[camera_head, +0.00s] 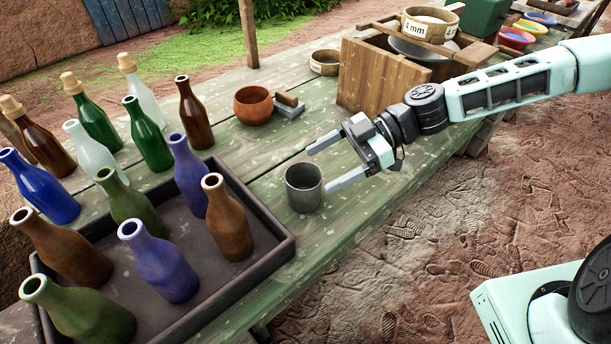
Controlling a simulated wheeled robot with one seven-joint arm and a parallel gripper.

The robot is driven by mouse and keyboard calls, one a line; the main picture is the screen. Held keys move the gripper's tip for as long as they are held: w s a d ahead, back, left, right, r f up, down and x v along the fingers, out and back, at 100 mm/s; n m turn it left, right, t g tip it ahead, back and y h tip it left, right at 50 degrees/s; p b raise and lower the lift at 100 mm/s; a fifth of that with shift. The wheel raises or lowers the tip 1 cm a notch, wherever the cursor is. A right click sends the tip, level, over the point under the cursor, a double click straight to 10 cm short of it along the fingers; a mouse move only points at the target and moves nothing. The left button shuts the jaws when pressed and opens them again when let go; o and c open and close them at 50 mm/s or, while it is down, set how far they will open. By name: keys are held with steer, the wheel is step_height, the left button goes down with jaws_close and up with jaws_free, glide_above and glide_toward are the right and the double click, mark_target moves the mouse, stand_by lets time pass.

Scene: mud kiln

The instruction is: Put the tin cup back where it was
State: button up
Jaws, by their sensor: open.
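The grey tin cup (304,188) stands upright on the green plank table (340,222), just right of the dark tray's right corner. My gripper (328,166) comes in from the right with its two fingers apart and pointing left. In the picture one finger lies above the cup and the other by its right side. The jaws look empty. I cannot tell from this one view how far the fingers are from the cup.
A dark tray (262,212) with several bottles fills the near left of the table. More bottles stand behind it. A terracotta bowl (253,105), a small block (288,107) and a wooden crate (372,84) stand farther back. The table's right edge is close to the cup.

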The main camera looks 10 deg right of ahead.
steer(key=v, duration=0.5)
stand_by(0.4)
